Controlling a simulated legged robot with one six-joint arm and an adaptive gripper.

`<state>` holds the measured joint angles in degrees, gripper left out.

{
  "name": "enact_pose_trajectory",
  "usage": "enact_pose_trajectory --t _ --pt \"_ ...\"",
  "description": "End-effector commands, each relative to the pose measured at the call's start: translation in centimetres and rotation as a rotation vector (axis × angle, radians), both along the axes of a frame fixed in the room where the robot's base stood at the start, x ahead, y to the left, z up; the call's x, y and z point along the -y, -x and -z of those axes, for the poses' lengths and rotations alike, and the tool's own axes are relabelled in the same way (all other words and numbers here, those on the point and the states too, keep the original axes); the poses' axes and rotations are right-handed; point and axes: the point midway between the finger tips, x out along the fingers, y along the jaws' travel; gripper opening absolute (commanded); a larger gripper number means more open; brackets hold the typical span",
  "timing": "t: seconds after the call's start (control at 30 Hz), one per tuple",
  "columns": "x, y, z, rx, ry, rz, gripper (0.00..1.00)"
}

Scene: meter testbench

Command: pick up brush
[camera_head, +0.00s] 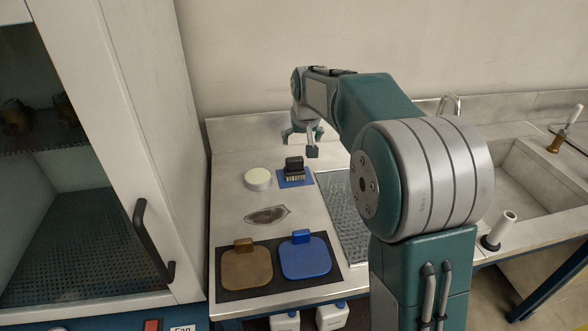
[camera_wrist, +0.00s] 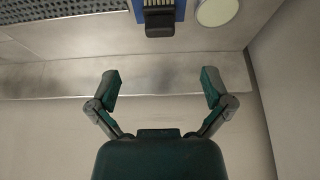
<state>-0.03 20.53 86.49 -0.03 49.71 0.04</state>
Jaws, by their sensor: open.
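The brush (camera_head: 294,168) has a black top and pale bristles. It stands bristles down on a small blue mat (camera_head: 308,178) toward the back of the bench. In the wrist view the brush (camera_wrist: 159,20) is at the top centre, on the blue mat (camera_wrist: 180,10). My gripper (camera_head: 300,143) is open and empty behind the brush, near the back of the bench. In the wrist view its fingers (camera_wrist: 160,86) are spread wide with nothing between them, and the brush lies beyond the fingertips.
A round, pale-topped container (camera_head: 257,178) stands left of the brush. A black mat (camera_head: 230,292) holds a brown pad (camera_head: 247,268) and a blue pad (camera_head: 305,258). A perforated plate (camera_head: 345,215) and sink (camera_head: 535,190) lie right; a cabinet stands left.

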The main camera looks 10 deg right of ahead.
Motion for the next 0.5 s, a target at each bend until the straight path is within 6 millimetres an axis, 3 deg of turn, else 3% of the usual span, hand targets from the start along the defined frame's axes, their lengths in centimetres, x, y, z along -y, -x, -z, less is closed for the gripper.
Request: enact_pose_trajectory --t 0.2,0.5 --pt "0.0 -3.9 3.1 -0.012 0.0 0.0 1.0" --pt "0.0 -5.7 5.6 -0.015 0.0 0.0 1.0"
